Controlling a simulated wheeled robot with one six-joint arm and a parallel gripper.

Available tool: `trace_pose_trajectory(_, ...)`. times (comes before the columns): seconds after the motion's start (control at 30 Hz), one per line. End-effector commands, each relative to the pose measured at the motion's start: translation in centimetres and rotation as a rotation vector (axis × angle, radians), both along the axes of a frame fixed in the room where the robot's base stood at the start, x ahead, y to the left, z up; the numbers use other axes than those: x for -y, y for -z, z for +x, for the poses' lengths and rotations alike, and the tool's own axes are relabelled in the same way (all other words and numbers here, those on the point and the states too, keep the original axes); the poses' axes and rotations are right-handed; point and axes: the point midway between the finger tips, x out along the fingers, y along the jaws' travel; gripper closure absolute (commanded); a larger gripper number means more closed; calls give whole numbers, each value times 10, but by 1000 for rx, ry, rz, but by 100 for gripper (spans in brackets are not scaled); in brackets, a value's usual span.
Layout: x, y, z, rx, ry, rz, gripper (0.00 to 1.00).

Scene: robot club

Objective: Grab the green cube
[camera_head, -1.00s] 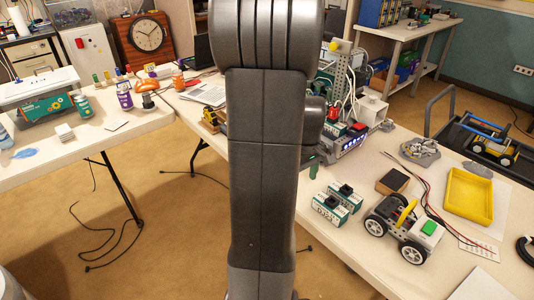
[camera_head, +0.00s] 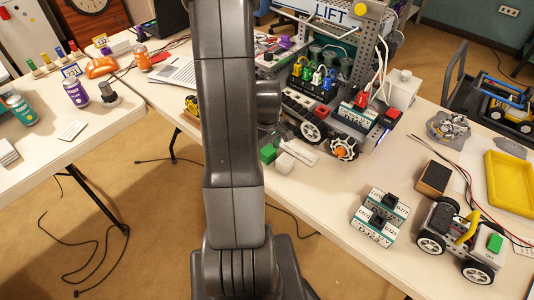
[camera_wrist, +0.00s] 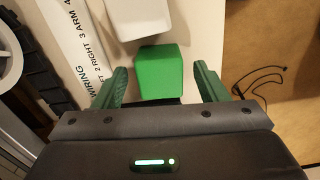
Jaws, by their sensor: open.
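The green cube (camera_head: 268,153) lies on the right-hand table near its left edge, just right of my arm in the head view. In the wrist view the green cube (camera_wrist: 160,72) sits between and slightly beyond the two green fingertips of my gripper (camera_wrist: 159,80). The gripper is open, with a finger on either side and a visible gap to each. The cube's near bottom edge is hidden by the gripper body.
A white block (camera_wrist: 138,18) lies right behind the cube. A printed strip (camera_wrist: 78,45) runs along its left. A wheeled robot (camera_head: 320,100) stands close by. The table edge drops to the floor on the right of the wrist view.

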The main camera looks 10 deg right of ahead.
Motion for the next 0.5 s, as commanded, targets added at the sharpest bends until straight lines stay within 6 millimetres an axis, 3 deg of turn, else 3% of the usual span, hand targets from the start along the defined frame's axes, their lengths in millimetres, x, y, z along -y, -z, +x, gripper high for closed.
trace_pose_trajectory(0.13, 0, 11, 0, -1, 0, 0, 34)
trace_pose_trajectory(0.37, 0, 12, 0, 0, 0, 0, 34)
trace_pose_trajectory(0.5, 0, 12, 0, 0, 1, 0, 57)
